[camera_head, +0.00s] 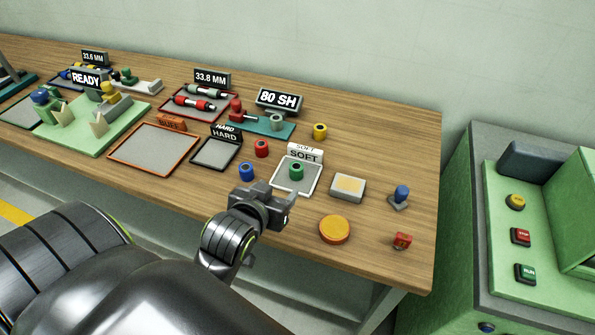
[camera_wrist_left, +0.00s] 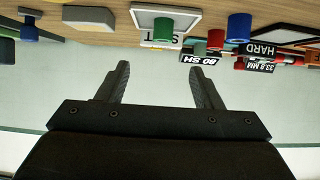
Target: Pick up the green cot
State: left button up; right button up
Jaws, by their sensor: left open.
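The green cot (camera_head: 296,171) is a short green hollow cylinder. It stands upright on the white-rimmed tray (camera_head: 278,185) in front of the SOFT sign (camera_head: 305,155). In the left wrist view, which is upside down, the green cot (camera_wrist_left: 163,29) shows near the top, beyond the fingers. My left gripper (camera_head: 284,199) is open and empty. It is on the near side of the tray, apart from the cot; its two fingers (camera_wrist_left: 160,80) show spread in the wrist view. My right gripper is not in view.
A blue cylinder (camera_head: 247,171) and a red one (camera_head: 262,148) stand left of the tray, a yellow one (camera_head: 320,131) behind. A pad box (camera_head: 348,187) and orange disc (camera_head: 334,229) are to the right. The table's front edge runs below my gripper.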

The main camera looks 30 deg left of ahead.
pick_arm(q)
send_near(298, 165)
jog(key=w+f, duration=0.2)
jog(key=w, duration=0.1)
jog(key=shift+f+p, duration=0.15)
jog(key=shift+p, duration=0.25)
jog(key=shift+w+a+f, duration=0.1)
jog(key=shift+w+a, duration=0.1)
jog(key=shift+w, duration=0.15)
jog(key=x, duration=0.1)
jog(key=p+x, duration=0.1)
jog(key=x, duration=0.1)
jog(key=shift+a, duration=0.25)
jog(key=shift+w+a+f, duration=0.1)
jog(key=shift+w+f, duration=0.05)
jog(key=shift+w, duration=0.4)
jog(key=c, duration=1.1)
jog(key=shift+o, duration=0.2)
